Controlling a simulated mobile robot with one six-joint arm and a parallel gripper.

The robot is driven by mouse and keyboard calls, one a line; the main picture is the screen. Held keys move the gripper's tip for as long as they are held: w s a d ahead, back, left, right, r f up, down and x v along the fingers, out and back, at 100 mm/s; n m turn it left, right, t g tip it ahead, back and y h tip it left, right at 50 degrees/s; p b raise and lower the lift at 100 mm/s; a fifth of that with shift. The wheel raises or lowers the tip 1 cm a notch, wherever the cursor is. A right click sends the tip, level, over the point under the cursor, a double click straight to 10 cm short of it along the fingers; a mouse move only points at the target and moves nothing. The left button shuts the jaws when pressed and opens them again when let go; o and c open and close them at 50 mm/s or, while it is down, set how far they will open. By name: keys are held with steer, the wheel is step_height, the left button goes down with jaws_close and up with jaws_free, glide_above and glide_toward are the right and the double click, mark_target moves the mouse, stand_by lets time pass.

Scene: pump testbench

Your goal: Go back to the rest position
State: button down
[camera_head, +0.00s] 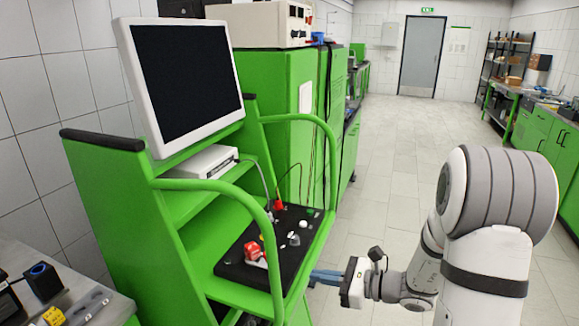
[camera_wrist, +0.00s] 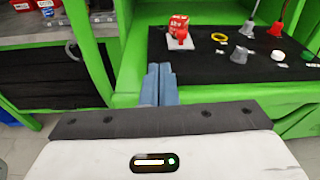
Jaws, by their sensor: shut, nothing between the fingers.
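My gripper (camera_head: 326,277) is in front of the green pump testbench (camera_head: 178,235), just off the right edge of its black panel. In the wrist view its two blue-grey fingers (camera_wrist: 159,84) are together and hold nothing. The black panel (camera_head: 235,271) carries a red switch block (camera_head: 253,252), which also shows in the wrist view (camera_wrist: 179,29) beyond the fingertips. A grey knob (camera_wrist: 239,55) and a yellow ring (camera_wrist: 248,29) are on the panel to its right. The fingers appear apart from these parts.
A monitor (camera_head: 186,82) stands on the bench top. Green curved rails (camera_head: 272,238) flank the panel close to my gripper. A side table (camera_head: 88,301) with small parts is at the lower left. The tiled aisle (camera_head: 395,160) toward the grey door (camera_head: 418,57) is clear.

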steer(key=s+a+r+n+g+h, duration=0.2)
steer(key=s+n+g+h, duration=0.15)
steer(key=s+n, duration=0.35)
steer(key=s+a+r+n+g+h, duration=0.1)
steer(key=s+n+g+h, duration=0.25)
steer(key=s+n, duration=0.35)
steer(key=s+d+r+n+t+h, duration=0.3)
steer(key=s+d+r+n+h, duration=0.1)
steer(key=d+n+h, duration=0.3)
steer(key=shift+s+d+r+n, duration=0.3)
steer(key=shift+s+d+n, duration=0.3)
steer(key=shift+s, duration=0.25)
